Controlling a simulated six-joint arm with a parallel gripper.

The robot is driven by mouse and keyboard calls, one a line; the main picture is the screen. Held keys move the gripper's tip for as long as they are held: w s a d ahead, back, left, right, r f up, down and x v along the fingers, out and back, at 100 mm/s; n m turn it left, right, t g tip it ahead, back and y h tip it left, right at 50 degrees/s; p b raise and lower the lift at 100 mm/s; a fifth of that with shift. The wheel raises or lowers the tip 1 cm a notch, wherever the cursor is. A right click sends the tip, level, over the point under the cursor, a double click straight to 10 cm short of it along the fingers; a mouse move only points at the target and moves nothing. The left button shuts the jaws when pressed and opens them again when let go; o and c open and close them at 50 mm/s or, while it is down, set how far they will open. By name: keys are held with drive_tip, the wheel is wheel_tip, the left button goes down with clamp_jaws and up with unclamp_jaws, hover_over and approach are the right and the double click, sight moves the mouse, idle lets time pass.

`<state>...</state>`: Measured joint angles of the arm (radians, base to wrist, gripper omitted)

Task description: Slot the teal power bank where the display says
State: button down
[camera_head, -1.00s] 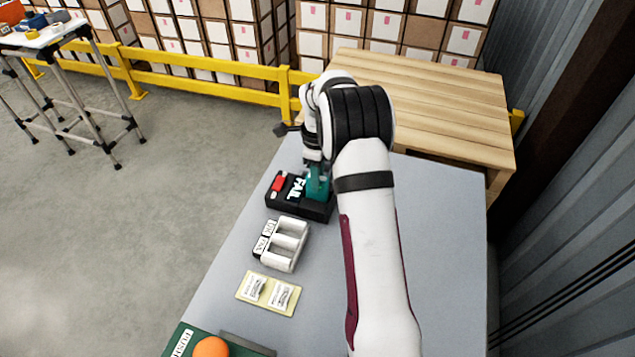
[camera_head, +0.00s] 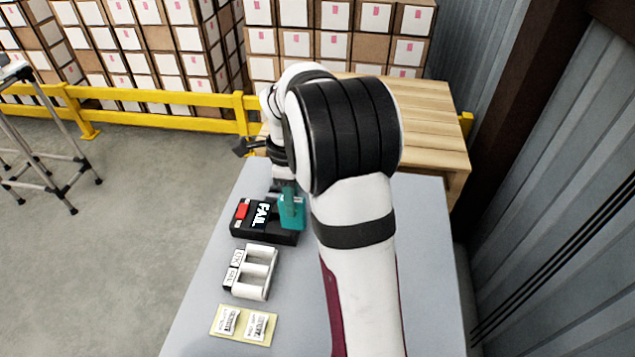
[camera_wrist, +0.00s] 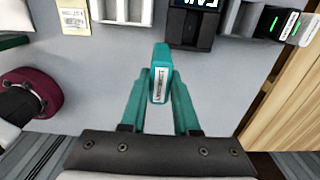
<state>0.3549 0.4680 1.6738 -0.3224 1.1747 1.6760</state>
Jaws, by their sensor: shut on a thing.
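The teal power bank (camera_wrist: 158,62), with a white barcode label, is held between the two teal fingers of my gripper (camera_wrist: 159,88). In the head view the power bank (camera_head: 293,216) is at the right end of the black tester (camera_head: 268,236), partly hidden by my gripper (camera_head: 288,190). I cannot tell whether it touches the tester. The tester's display (camera_head: 262,215) reads FAIL. A white rack (camera_head: 262,270) with open slots and small labels on its left side stands nearer than the tester; its label text is too small to read surely.
A cream card (camera_head: 244,325) with two white labelled pieces lies in front of the rack. A black device with green lights (camera_wrist: 272,28) stands right of the tester in the wrist view. A wooden table (camera_head: 425,120) and yellow rail (camera_head: 150,122) are behind. The grey tabletop (camera_head: 205,290) has free room.

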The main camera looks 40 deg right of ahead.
drive_tip(key=s+a+f, duration=0.2)
drive_tip(key=a+f, duration=0.1)
drive_tip(key=a, duration=1)
drive_tip(key=shift+f, duration=3.3)
drive_tip(key=shift+f, duration=0.15)
drive_tip(key=c, duration=0.6)
unclamp_jaws()
drive_tip(key=c, duration=0.3)
